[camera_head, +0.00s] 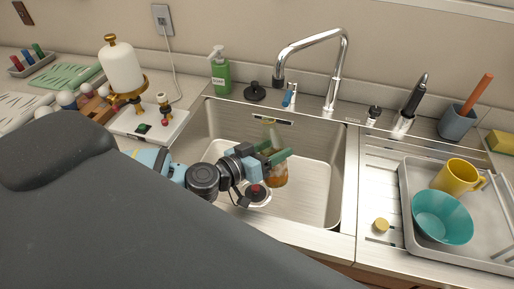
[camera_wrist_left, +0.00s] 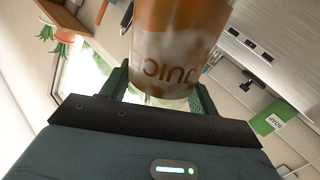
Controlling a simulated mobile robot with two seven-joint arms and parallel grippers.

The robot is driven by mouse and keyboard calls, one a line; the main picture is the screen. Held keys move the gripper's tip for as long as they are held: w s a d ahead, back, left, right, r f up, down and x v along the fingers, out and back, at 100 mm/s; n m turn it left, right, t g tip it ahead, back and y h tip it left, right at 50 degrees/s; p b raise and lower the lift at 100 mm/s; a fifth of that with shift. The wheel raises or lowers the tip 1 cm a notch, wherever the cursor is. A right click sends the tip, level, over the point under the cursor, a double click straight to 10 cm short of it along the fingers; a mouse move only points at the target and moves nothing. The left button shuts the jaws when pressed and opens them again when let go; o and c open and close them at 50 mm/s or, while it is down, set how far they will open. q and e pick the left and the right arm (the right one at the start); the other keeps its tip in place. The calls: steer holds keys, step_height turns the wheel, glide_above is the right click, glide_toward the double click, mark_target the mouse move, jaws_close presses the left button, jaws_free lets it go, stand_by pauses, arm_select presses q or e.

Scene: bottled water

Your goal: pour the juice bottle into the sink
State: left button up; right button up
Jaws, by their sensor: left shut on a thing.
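The juice bottle (camera_head: 277,177) has an orange and white body and hangs over the sink basin (camera_head: 315,192). My left gripper (camera_head: 277,158) is shut on it, with green fingers on either side. In the left wrist view the bottle (camera_wrist_left: 178,45) fills the space between the fingers (camera_wrist_left: 160,88), and its "JUICE" lettering looks upside down. The head view does not clearly show the bottle's tilt or its mouth. I cannot tell whether liquid is flowing. My right gripper is in neither view.
A chrome faucet (camera_head: 341,70) stands behind the basin. A green soap bottle (camera_head: 220,75) stands at its back left. To the right, a tray (camera_head: 410,190) holds a teal bowl (camera_head: 442,218) and yellow mug (camera_head: 457,177). A yellow cap (camera_head: 381,225) lies on the drainboard.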

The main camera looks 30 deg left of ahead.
arm_select(q)
steer(key=shift+w+f+n, duration=0.2)
steer(key=shift+f+n, duration=0.4)
steer(key=shift+f, duration=0.3)
steer(key=shift+a+f+n+g, duration=0.25)
steer(key=shift+n+g, duration=0.35)
steer(key=shift+s+d+f+n+g+h, duration=0.1)
steer(key=shift+d+f+n+g+h, duration=0.1)
steer(key=shift+f+n, duration=0.35)
steer(key=shift+s+d+f+n+g+h, duration=0.1)
steer(key=shift+f+n+h, duration=0.2)
steer(key=shift+f, duration=0.45)
steer(key=shift+s+d+f+n+g, duration=0.1)
steer(key=shift+f+n+g, duration=0.25)
steer(key=shift+f, duration=0.3)
steer(key=shift+d+r, duration=0.1)
steer(key=shift+r, duration=0.2)
steer(key=shift+f+b, duration=0.45)
steer(key=shift+f, duration=0.15)
steer(key=shift+r, duration=0.25)
steer(key=shift+n, duration=0.3)
steer(key=shift+s+f, duration=0.1)
steer(key=shift+f, duration=0.2)
steer(key=shift+r, duration=0.1)
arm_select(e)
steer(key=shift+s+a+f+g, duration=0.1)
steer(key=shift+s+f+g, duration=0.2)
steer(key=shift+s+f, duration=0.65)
